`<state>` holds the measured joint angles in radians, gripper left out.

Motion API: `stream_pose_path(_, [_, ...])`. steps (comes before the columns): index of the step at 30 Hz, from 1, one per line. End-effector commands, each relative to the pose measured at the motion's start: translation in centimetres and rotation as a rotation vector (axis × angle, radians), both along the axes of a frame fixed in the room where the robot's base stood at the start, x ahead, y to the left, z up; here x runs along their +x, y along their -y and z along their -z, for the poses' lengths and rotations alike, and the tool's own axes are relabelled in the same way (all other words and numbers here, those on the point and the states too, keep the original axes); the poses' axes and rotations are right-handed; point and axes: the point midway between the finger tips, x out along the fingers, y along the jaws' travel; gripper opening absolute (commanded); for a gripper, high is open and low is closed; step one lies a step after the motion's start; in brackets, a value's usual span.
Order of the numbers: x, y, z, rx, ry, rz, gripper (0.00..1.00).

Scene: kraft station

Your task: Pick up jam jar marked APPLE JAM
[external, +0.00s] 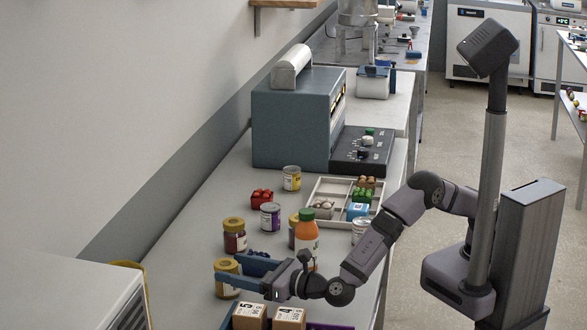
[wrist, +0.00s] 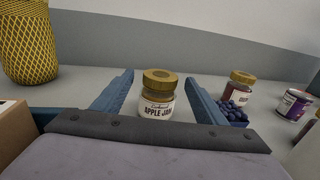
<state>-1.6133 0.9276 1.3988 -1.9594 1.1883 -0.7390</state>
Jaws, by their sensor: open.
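The jam jar marked APPLE JAM (wrist: 158,100) stands upright on the bench, with a gold lid and a white label facing me in the wrist view. In the external view the jar (external: 226,278) is at the front left of the bench, partly behind a finger. My gripper (wrist: 160,92) is open, its two blue fingers reaching along the left and right of the jar. The fingers appear apart from the glass. In the external view my gripper (external: 238,268) is low over the bench, coming from the right.
A second gold-lidded jar (wrist: 238,88) and dark grapes (wrist: 232,113) are just right of the right finger. A yellow woven vase (wrist: 28,42) stands left. Boxes (external: 250,316) lie in front of my gripper.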

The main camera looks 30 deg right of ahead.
Motion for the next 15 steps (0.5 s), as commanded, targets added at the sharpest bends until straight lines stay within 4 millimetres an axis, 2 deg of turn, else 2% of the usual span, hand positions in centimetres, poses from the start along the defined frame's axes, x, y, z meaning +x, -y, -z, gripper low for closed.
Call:
stream_pose_path(2, [1.1, -0.5, -0.5, 0.000, 0.000, 0.003, 0.66])
stream_pose_path(7, [2.4, -1.4, -0.4, 0.000, 0.000, 0.001, 0.66])
stream_pose_path(15, [2.7, -1.7, -0.3, 0.000, 0.000, 0.000, 0.66])
